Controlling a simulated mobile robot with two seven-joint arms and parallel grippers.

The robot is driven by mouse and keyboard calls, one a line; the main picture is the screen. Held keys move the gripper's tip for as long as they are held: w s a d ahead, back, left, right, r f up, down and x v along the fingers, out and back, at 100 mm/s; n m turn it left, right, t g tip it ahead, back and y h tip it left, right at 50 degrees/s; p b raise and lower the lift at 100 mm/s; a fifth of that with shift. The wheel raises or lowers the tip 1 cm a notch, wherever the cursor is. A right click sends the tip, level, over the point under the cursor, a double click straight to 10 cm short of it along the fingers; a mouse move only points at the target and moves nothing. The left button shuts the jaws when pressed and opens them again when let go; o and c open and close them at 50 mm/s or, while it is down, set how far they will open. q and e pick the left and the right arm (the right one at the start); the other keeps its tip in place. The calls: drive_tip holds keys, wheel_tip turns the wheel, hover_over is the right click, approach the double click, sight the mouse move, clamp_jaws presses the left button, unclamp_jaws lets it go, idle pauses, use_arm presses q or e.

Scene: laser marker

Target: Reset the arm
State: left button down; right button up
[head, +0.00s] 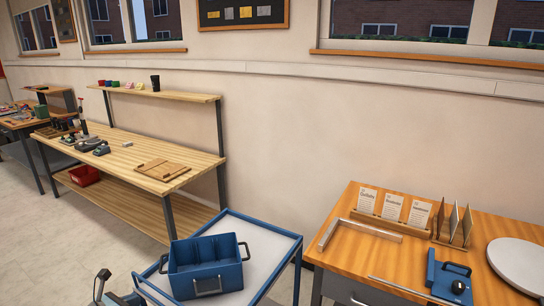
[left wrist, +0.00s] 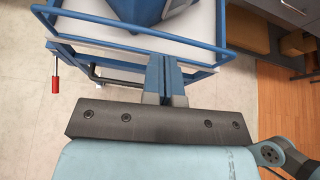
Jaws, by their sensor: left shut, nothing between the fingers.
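My left gripper (left wrist: 164,62) is shut and empty in the left wrist view, its two fingers side by side. It points toward the near end of a blue cart (left wrist: 140,40) and overlaps the cart's frame in that picture. I cannot tell whether it touches the cart. In the head view part of my left arm shows at the bottom left, beside the cart (head: 276,232). My right gripper is not in view.
A blue handled bin (head: 206,283) stands on the cart. A wooden table (head: 330,262) at right holds cards, a metal square and a round white disc (head: 518,266). A workbench (head: 125,150) stands at back left. Pale floor is clear at left.

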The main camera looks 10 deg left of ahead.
use_arm(q)
drive_tip(key=s+d+f+n+t+p, duration=0.1)
drive_tip(key=s+d+f+n, duration=0.1)
drive_tip(key=s+d+n, duration=0.5)
drive_tip(key=s+d+f+n, duration=0.2)
drive_tip(key=s+d+n, duration=0.2)
drive_tip(key=d+n, duration=0.65)
drive_tip(key=s+d+n+y+p, duration=0.1)
drive_tip(key=s+d+n, duration=0.4)
drive_tip(key=s+n, duration=0.2)
drive_tip(key=s+d+n+g, duration=0.1)
drive_tip(key=s+d+n, duration=0.4)
drive_tip(key=s+n, duration=0.3)
drive_tip(key=n, duration=0.4)
drive_tip(key=shift+s+r+g+y+p, duration=0.25)
drive_tip(key=shift+g+y+p, duration=0.05)
drive_tip(key=shift+y+p, duration=0.1)
